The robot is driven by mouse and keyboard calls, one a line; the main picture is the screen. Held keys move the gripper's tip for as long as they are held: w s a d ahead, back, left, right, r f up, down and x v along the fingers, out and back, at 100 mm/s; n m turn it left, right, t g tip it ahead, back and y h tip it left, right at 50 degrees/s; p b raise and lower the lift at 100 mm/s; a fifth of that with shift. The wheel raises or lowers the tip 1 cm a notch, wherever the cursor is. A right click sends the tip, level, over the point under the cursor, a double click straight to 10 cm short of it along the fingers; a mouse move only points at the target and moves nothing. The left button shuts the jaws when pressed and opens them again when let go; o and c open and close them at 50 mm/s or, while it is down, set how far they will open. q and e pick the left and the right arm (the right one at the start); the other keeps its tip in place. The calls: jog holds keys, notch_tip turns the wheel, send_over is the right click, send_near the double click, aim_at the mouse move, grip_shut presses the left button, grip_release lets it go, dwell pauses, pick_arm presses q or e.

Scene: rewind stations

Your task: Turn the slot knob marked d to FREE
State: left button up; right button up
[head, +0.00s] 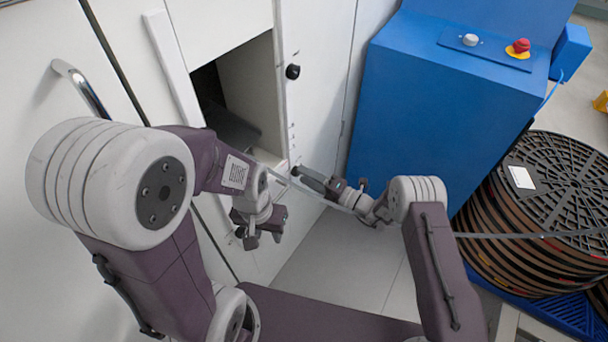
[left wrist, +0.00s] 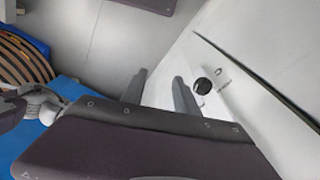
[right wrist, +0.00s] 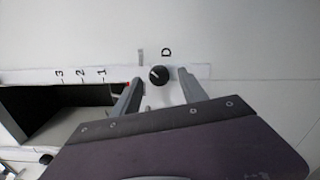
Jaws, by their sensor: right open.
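The black knob marked D (right wrist: 158,74) is on the white panel in the right wrist view. Its letter stands just above it. A pale mark shows on the knob, but its setting is too small to read, and I see no legible FREE label. My right gripper (right wrist: 160,77) is open, its fingers on either side of the knob in that picture; I see no contact. In the head view it (head: 330,180) is beside the panel below the opening. My left gripper (head: 262,237) is lower, open and empty; in the left wrist view its fingers (left wrist: 159,77) are apart.
Another black knob (left wrist: 203,86) is right of my left fingers, its marks illegible. A black knob (head: 292,71) is higher on the white cabinet, near a dark opening (head: 232,95). A blue cabinet (head: 430,110) and reel stack (head: 560,190) stand right. A thin strip crosses near my right arm.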

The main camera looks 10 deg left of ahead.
jog(key=p+v, duration=0.1)
jog(key=v, duration=0.7)
